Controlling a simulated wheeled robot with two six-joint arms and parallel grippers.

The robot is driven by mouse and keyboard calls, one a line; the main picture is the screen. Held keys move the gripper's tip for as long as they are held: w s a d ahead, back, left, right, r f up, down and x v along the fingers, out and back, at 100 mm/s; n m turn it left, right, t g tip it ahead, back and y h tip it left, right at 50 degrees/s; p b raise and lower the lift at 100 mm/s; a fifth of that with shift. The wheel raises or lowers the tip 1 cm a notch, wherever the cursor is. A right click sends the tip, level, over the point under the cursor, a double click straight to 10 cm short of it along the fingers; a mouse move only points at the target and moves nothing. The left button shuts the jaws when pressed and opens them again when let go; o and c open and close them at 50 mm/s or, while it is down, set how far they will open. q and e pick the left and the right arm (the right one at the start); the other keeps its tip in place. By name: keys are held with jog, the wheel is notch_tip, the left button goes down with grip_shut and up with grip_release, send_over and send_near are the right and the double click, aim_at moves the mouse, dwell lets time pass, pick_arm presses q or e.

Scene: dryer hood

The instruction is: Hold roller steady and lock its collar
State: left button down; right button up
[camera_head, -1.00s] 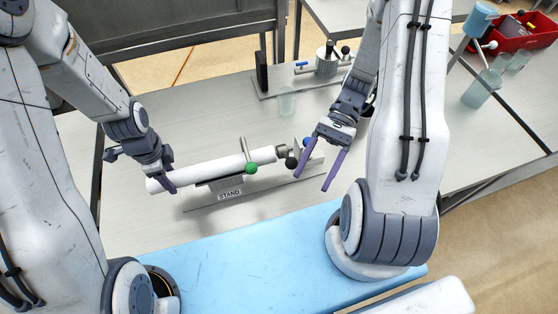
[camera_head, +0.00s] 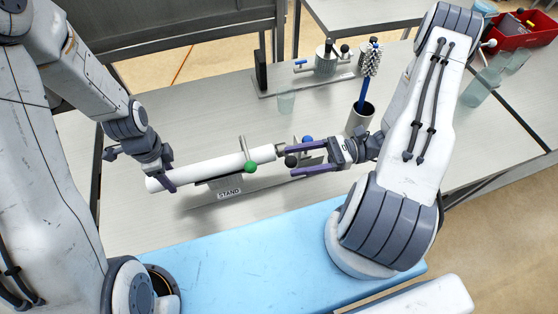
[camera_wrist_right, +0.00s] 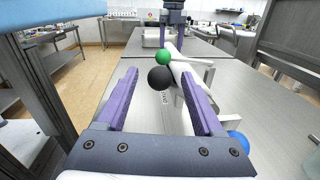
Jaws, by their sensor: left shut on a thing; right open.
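The white roller (camera_head: 210,167) lies across the stand (camera_head: 229,193) on the table; it also shows in the right wrist view (camera_wrist_right: 184,72). My left gripper (camera_head: 164,174) is shut on its left end. A black ball knob (camera_head: 290,161) shows there, with a green knob (camera_head: 251,168) and a blue knob (camera_head: 308,140) nearby. My right gripper (camera_head: 289,160) is open, its fingertips on either side of the black knob. In the right wrist view the black knob (camera_wrist_right: 160,77) appears between the fingers; contact cannot be told.
A metal cup (camera_head: 352,122) holding a blue-handled brush (camera_head: 370,62) stands behind my right gripper. A red bin (camera_head: 520,32) is at the far right. The table front is clear.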

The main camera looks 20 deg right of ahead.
jog(key=a, duration=0.5)
jog(key=shift+w+a, duration=0.1)
jog(key=shift+w, duration=0.2)
grip_shut()
jog(key=shift+s, duration=0.1)
dwell(1.0)
